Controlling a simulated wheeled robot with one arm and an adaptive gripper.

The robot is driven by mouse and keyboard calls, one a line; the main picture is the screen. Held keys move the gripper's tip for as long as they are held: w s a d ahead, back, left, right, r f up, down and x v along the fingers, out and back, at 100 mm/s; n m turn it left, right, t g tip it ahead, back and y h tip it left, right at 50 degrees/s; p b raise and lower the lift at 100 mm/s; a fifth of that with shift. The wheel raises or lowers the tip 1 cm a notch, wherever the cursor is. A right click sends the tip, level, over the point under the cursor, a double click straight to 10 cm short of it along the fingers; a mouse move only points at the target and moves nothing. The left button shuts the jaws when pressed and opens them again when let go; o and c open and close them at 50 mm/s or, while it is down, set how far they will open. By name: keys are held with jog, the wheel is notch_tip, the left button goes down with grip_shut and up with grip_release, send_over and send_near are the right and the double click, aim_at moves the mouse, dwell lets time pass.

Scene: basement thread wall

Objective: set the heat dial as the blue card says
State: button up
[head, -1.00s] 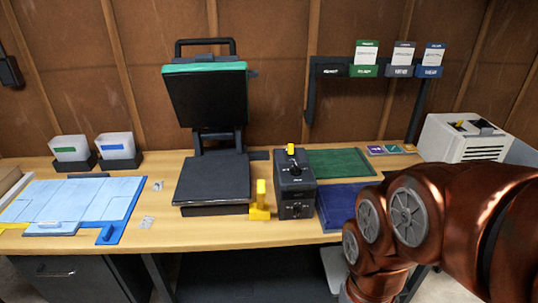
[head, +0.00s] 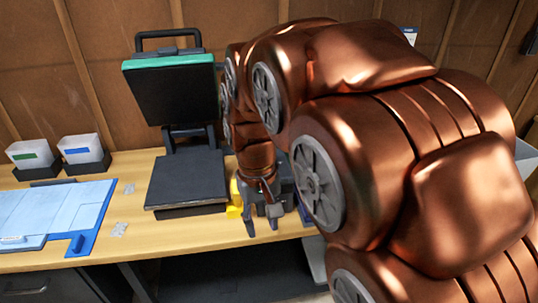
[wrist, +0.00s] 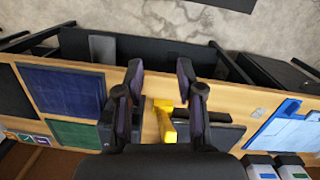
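My gripper (head: 262,226) hangs fingers-down in front of the dark control box (head: 286,187) in the head view, and hides most of it. In the wrist view my gripper (wrist: 159,75) is open and empty, its two fingers well apart. The control box (wrist: 106,131) shows there only in part, behind the left finger; I cannot make out the heat dial in either current view. Only the top of a card (head: 409,34), which looks like the blue one, shows past my arm in the head view. Its writing cannot be read.
A yellow handle (head: 235,199) stands beside the box and shows between the fingers in the wrist view (wrist: 165,121). The black heat press (head: 188,180) stands open to the left. A blue jig (head: 92,222) and two card bins lie further left.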

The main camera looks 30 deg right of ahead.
jog(key=w+d, duration=0.6)
jog(key=w, duration=0.2)
jog(key=w+d+m+p, duration=0.1)
jog(key=w+d, duration=0.5)
jog(key=w, duration=0.2)
jog(key=w+d+r+m+t, duration=0.1)
jog(key=w+d, duration=0.5)
jog(key=w, duration=0.2)
jog(key=shift+w+d, duration=0.15)
jog(key=shift+d, duration=0.15)
jog(key=shift+w+d+f, duration=0.15)
jog(key=shift+w+d, duration=0.2)
jog(key=shift+d, duration=0.05)
jog(key=shift+f+p, duration=0.15)
jog(key=shift+p, duration=0.15)
jog(key=shift+f+p, duration=1.15)
jog(key=shift+f, duration=2.6)
jog(key=shift+c, duration=0.2)
grip_shut()
